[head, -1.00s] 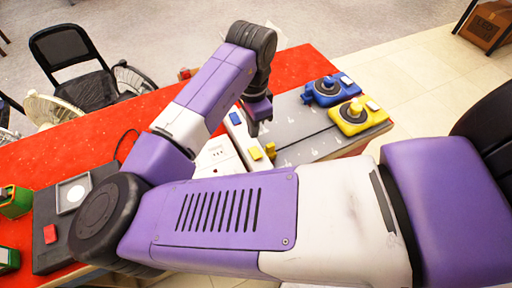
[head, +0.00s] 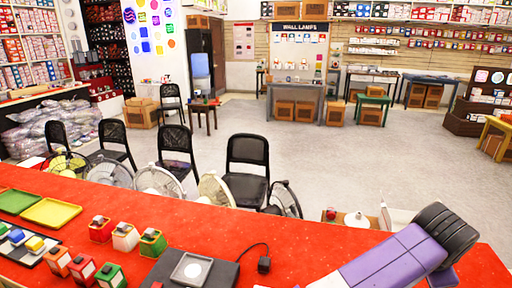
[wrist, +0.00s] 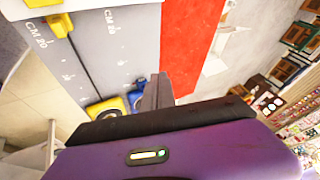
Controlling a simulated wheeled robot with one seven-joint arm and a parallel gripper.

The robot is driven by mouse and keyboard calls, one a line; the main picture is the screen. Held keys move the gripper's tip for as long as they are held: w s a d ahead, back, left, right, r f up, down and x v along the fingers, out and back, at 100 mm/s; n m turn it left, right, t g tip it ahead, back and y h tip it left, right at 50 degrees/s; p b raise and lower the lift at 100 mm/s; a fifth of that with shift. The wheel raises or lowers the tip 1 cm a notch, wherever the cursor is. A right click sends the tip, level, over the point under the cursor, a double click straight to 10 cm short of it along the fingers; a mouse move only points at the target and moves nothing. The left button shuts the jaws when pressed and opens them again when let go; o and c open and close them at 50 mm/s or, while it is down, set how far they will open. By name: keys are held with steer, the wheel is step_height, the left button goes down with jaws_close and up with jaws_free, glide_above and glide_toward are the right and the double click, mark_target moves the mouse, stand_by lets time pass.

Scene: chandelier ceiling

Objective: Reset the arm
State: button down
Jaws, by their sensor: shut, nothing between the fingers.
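My gripper (wrist: 156,92) shows in the wrist view as dark grey fingers close together, with nothing between them. It hangs over the grey board (wrist: 95,50) with "CM 20" markings, close to the edge of the red table (wrist: 188,45). A yellow device (wrist: 105,108) and a blue device (wrist: 135,98) show just past the gripper body, partly hidden by it. In the head view my purple and white arm shows at the lower right, but the gripper itself is out of that picture.
The red table (head: 320,247) crosses the head view's front, with small coloured boxes (head: 125,236), green and yellow trays (head: 50,213) and a dark device (head: 225,272) on its left part. Fans (head: 158,180) and black chairs (head: 247,165) stand behind it. The grey floor beyond is open.

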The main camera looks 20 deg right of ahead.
steer(key=w+d+r+n+t+h, duration=0.1)
steer(key=d+r+n+t+h, duration=0.1)
steer(key=d+r+h, duration=0.5)
steer(key=d+r+n+t+h, duration=0.1)
steer(key=d+r+n+h, duration=0.1)
steer(key=r, duration=0.9)
steer(key=w+a+r+n+t+h, duration=0.3)
steer(key=a+r+n+t, duration=0.15)
steer(key=r, duration=0.35)
steer(key=w+a+r+n+t+y, duration=0.1)
steer(key=w+a+n+t+y, duration=0.15)
steer(key=a+n+t, duration=0.5)
steer(key=s+a+f+n+t+y, duration=0.25)
steer(key=a+f+n+y, duration=0.25)
steer(key=a+f+y, duration=0.3)
steer(key=s+a+f+n+t+y, duration=0.2)
steer(key=s+a+f+n+y, duration=0.35)
steer(key=a, duration=0.55)
steer(key=s+a+f+m+g+y, duration=0.1)
steer(key=s+a+f+m+g, duration=0.1)
steer(key=s+f, duration=0.6)
steer(key=s+a+f+m+g+y, duration=0.1)
steer(key=s+a+f+g, duration=0.4)
steer(key=s, duration=0.7)
step_height(320, 180, down, 4)
steer(key=shift+s+a+r+m, duration=0.1)
steer(key=shift+s+a+m, duration=0.2)
steer(key=shift+a, duration=0.95)
